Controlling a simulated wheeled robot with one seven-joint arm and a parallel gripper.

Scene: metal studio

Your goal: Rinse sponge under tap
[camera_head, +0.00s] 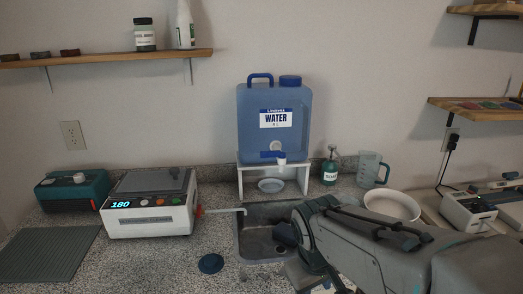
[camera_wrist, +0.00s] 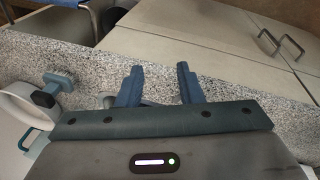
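A blue water jug (camera_head: 250,125) stands on a white stand (camera_head: 305,180), its tap (camera_head: 280,160) facing forward. A metal sink (camera_head: 252,247) is set in the counter in front of it. My gripper (camera_wrist: 157,68) is open in the wrist view, its two blue fingers apart, with speckled counter and cabinet fronts beyond. In the head view my arm covers the right part of the sink and hides the fingertips. I cannot make out a sponge for certain in either view. A dark blue round thing (camera_head: 210,263) lies on the counter left of the sink.
A white machine (camera_head: 148,222) with a lit display stands left of the sink. A soap bottle (camera_head: 330,168), a measuring jug (camera_head: 371,169) and a white bowl (camera_head: 393,205) stand to the right. A brush (camera_wrist: 58,78) shows at left in the wrist view.

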